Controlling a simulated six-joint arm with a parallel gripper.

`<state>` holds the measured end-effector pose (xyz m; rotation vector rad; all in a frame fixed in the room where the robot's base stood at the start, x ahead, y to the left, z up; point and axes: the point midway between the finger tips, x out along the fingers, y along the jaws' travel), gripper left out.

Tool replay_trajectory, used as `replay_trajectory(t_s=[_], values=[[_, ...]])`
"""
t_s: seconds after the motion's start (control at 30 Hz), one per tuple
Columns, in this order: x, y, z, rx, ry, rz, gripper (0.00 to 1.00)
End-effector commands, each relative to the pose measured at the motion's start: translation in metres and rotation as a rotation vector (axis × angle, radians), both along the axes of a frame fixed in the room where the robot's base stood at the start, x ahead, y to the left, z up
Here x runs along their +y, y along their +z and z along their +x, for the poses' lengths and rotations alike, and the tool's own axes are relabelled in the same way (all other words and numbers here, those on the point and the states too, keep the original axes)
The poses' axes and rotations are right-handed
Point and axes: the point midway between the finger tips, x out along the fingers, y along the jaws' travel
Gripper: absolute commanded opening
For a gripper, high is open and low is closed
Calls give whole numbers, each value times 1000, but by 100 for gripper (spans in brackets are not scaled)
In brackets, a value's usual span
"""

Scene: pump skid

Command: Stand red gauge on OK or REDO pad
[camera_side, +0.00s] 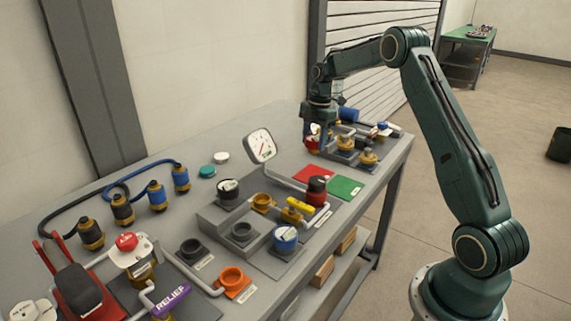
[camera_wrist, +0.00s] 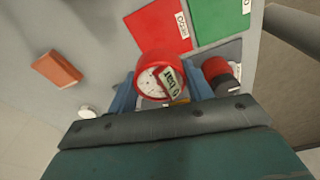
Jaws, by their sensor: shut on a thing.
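My gripper (camera_wrist: 163,92) is shut on the red gauge (camera_wrist: 154,61), its blue fingers on either side. The gauge's white dial and a "bar" label face the wrist camera. In the side view the gauge (camera_side: 309,143) is small and partly hidden under my gripper (camera_side: 314,128), at the far end of the bench. Whether it touches anything below is unclear. The red pad (camera_side: 311,174) and green pad (camera_side: 345,187) lie side by side on the bench, nearer the side camera. In the wrist view the red pad (camera_wrist: 158,27) and green pad (camera_wrist: 218,18) are bare; their labels are hard to read.
Brass fittings (camera_side: 368,157) and a blue cylinder (camera_side: 348,114) stand close to my gripper. A large white dial gauge (camera_side: 261,146) rises nearby. An orange block (camera_wrist: 57,68) shows in the wrist view.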

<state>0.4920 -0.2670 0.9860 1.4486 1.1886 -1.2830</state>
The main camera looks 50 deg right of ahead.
Motion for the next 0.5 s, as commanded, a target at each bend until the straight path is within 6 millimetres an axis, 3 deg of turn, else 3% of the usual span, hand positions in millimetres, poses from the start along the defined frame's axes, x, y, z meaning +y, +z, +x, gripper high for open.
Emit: replay_trajectory(t_s=[0.5], values=[[1,-40,0,0,0,1,19]])
